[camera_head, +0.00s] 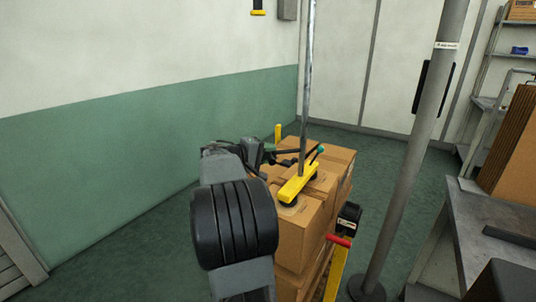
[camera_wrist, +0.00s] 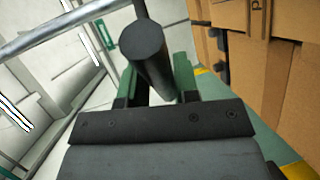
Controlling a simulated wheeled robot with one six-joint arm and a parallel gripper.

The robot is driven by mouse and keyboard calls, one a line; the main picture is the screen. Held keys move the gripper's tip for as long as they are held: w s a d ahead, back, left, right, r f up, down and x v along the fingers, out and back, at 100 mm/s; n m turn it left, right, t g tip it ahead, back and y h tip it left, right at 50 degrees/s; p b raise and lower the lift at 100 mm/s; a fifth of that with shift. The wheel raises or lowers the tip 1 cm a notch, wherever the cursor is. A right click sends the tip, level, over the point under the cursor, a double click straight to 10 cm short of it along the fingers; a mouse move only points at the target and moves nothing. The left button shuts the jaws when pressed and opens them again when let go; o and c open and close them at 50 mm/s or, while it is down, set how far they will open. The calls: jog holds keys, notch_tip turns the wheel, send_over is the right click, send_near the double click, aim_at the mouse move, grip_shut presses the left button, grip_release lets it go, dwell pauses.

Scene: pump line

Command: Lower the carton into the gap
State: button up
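A vacuum lifter hangs on a steel tube, and its yellow suction bar (camera_head: 298,186) rests on or just above a brown carton (camera_head: 300,232) at the near side of a carton stack (camera_head: 325,156). I cannot tell whether that carton is raised. The gap is not clearly visible. My gripper (camera_head: 262,154) is left of the yellow bar at the lifter's dark handle. In the wrist view its green fingers (camera_wrist: 155,88) lie on both sides of the black handle grip (camera_wrist: 148,58) and appear closed on it. Cartons (camera_wrist: 270,75) stand to the right there.
A grey post (camera_head: 412,150) stands right of the stack. A grey bench (camera_head: 490,225) and shelves with flat cardboard (camera_head: 515,145) are farther right. A yellow post (camera_head: 278,132) is behind the stack. Green floor is free on the left, before the wall.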

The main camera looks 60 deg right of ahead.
jog(key=o, duration=0.3)
jog(key=p+v, duration=0.1)
jog(key=v, duration=1.2)
jog(key=shift+w+a+r, duration=0.1)
jog(key=shift+w+a, duration=0.05)
jog(key=shift+a, duration=0.2)
